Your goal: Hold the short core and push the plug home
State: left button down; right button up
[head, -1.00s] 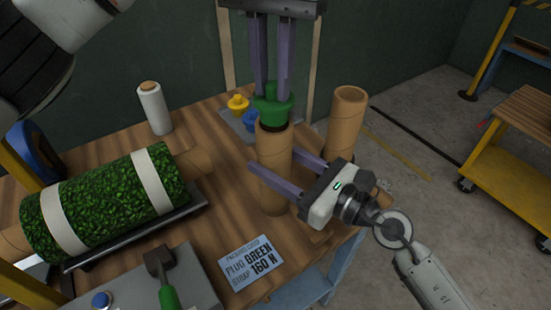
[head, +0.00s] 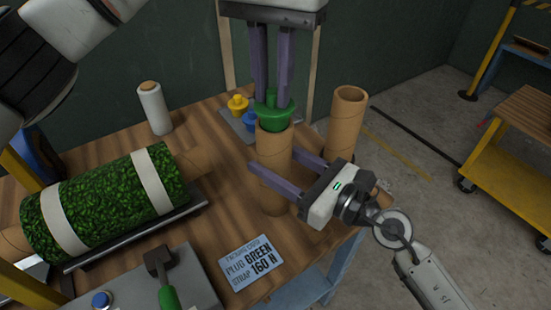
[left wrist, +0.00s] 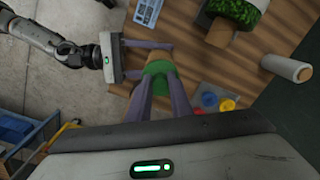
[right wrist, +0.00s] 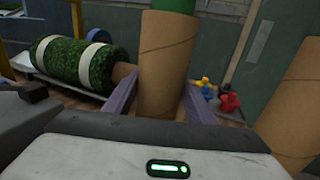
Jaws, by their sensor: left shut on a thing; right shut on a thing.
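The brown cardboard core (head: 275,165) stands upright on the wooden bench, and my right gripper (head: 276,162) is shut around its side. The green plug (head: 274,114) sits at the core's top, its wide flange close to the rim; I cannot tell if it touches the rim. My left gripper (head: 271,98) points down from above, shut on the plug's narrower top. The left wrist view shows the plug (left wrist: 158,68) between the left fingers. The right wrist view shows the core (right wrist: 165,65) between the right fingers, with the plug's green underside (right wrist: 175,5) above.
Another cardboard core (head: 346,125) stands close behind on the right. Yellow (head: 238,104) and blue (head: 250,121) plugs lie on a grey tray. A strapped turf roll (head: 105,200), white film roll (head: 154,108), green-handled tool (head: 166,285) and card reading "PLUG GREEN STRAP 160 N" (head: 251,262) are nearby.

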pick_arm(q)
jog(key=shift+f, duration=1.2)
jog(key=shift+f, duration=0.65)
jog(key=shift+r, duration=0.1)
jog(key=c, duration=1.5)
grip_release()
jog(key=shift+r, duration=0.1)
notch_tip(320, 180, up, 12)
